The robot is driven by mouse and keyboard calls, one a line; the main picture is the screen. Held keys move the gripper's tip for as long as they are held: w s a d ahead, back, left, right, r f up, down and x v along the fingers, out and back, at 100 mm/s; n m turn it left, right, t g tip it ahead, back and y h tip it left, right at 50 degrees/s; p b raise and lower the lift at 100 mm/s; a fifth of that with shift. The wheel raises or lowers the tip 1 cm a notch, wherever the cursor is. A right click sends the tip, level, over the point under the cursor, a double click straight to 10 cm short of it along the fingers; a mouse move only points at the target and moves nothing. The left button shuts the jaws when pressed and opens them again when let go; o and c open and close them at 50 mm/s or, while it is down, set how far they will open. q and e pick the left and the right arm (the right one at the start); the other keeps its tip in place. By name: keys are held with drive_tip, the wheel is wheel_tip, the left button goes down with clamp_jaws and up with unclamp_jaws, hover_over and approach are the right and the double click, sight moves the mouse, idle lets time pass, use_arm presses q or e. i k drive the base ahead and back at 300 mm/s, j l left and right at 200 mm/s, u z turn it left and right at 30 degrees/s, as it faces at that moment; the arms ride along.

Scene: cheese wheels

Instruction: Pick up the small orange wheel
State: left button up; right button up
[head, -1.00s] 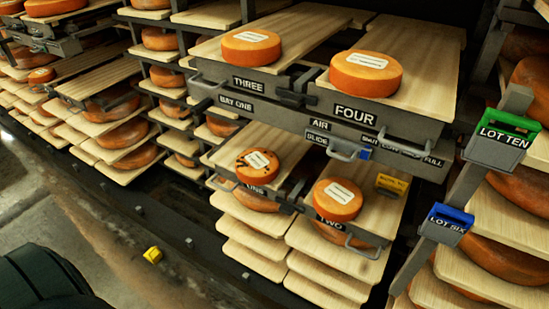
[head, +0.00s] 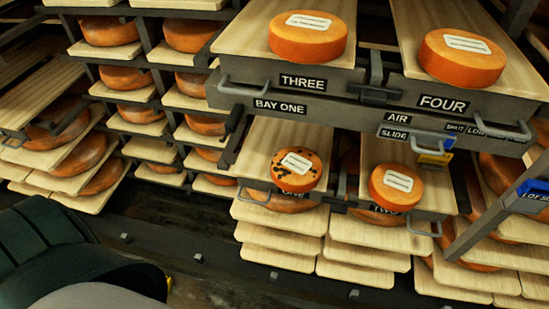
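A small plain orange wheel (head: 396,187) with a white label lies on the lower right board marked TWO. To its left, a similar-sized orange wheel with dark spots (head: 295,170) lies on the lower left board, whose marking is partly hidden. Two orange wheels that look larger lie on the upper boards, one on THREE (head: 307,38) and one on FOUR (head: 462,57). All four have white labels on top. Neither of my grippers shows in the head view.
The upper drawer front (head: 300,107) overhangs the lower boards, with handles (head: 470,130) sticking out. A blue lot tag (head: 530,197) is at the right edge. Racks of more wheels (head: 125,79) stand left. The dark floor (head: 230,275) in front looks mostly clear.

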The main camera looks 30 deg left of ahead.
sight(297, 170)
drive_tip(key=j, duration=0.6)
drive_tip(key=k+j, duration=0.15)
drive_tip(key=j, duration=1.05)
drive_tip(key=k+j+z, duration=0.1)
drive_tip(key=j, duration=0.45)
drive_tip(key=k+j, duration=0.15)
drive_tip(key=j, duration=0.45)
